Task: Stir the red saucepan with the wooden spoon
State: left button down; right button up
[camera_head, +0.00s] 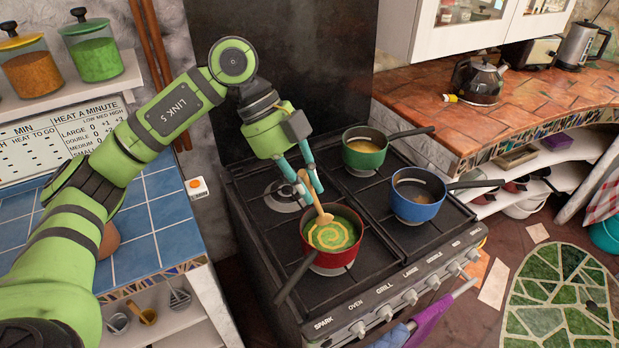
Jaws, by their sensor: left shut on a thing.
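The red saucepan (313,261) stands on the front left part of the stove, its dark handle pointing to the lower left. It holds green contents with a lighter swirl. My left gripper (308,186) is above the back of the pan and shut on the wooden spoon (316,207). The spoon slants down from the fingers, and its bowl end is at the green contents near the back of the pan. The exact depth of the spoon in the contents cannot be told. My right gripper does not show.
A green saucepan (364,160) stands at the back right of the stove (270,217). A blue saucepan (416,208) stands at the front right. Their handles point right. A blue-tiled counter (150,223) lies to the left. A kettle (477,82) stands on the right counter.

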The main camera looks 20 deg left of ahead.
aim_at(316, 202)
pick_arm(q)
jog(key=shift+w+f, duration=0.1)
jog(key=shift+f, duration=0.4)
jog(key=shift+w+d+f+b, duration=0.2)
jog(key=shift+w+f+b, duration=0.2)
jog(key=shift+f, duration=0.3)
jog(key=shift+w+f+b, duration=0.25)
jog(key=shift+f+b, duration=0.05)
jog(key=shift+f, duration=0.35)
jog(key=shift+w+f+b, duration=0.2)
jog(key=shift+f+b, duration=0.1)
jog(key=shift+f, duration=0.25)
jog(key=shift+w+f+b, duration=0.2)
jog(key=shift+f+b, duration=0.05)
jog(key=shift+f, duration=0.25)
jog(key=shift+w+d+f+b, duration=0.1)
jog(key=shift+w+f+b, duration=0.3)
jog(key=shift+f, duration=0.35)
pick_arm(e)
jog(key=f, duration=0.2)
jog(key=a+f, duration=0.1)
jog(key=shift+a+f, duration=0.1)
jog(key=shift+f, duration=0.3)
pick_arm(q)
jog(key=shift+s+d, duration=0.1)
